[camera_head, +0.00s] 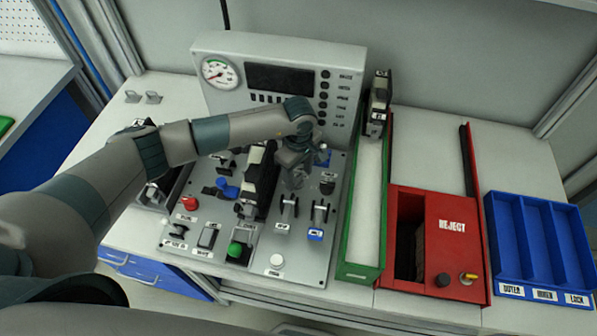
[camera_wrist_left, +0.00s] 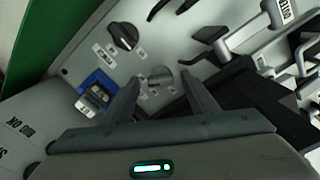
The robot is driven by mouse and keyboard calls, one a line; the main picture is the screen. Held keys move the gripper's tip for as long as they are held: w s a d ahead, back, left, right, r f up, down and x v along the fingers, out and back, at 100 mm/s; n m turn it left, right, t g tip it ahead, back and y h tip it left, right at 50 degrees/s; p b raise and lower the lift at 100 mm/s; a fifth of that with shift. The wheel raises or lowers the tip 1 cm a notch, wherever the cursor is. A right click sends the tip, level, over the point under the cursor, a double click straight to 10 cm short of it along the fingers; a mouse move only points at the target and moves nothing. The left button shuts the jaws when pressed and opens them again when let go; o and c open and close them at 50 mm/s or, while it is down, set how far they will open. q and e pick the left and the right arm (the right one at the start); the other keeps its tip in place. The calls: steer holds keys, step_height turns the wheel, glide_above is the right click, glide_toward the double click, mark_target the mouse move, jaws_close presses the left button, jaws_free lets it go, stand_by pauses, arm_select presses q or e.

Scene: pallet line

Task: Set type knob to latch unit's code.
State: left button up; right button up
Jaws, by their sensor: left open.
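My left gripper (camera_head: 294,180) is over the grey control panel (camera_head: 219,255), fingers pointing down. In the left wrist view the gripper (camera_wrist_left: 160,88) is open, with a small grey knob (camera_wrist_left: 160,76) between and beyond its fingertips; contact is not clear. A black knob (camera_wrist_left: 122,37) with a white label sits beside it; it also shows in the head view (camera_head: 327,184). The labels are too small to read, so I cannot tell which is the type knob. A black unit (camera_head: 262,180) stands on the panel; another black unit (camera_head: 379,100) with a white tag is at the green lane's far end.
A console with a gauge (camera_head: 220,73) and dark display (camera_head: 279,78) stands behind the panel. The green-sided lane (camera_head: 363,272), red REJECT box (camera_head: 452,215) and blue tray (camera_head: 541,199) lie right.

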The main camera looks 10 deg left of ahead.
arm_select(q)
steer(key=shift+f, duration=0.4)
steer(key=c, duration=1.1)
steer(key=shift+o, duration=0.2)
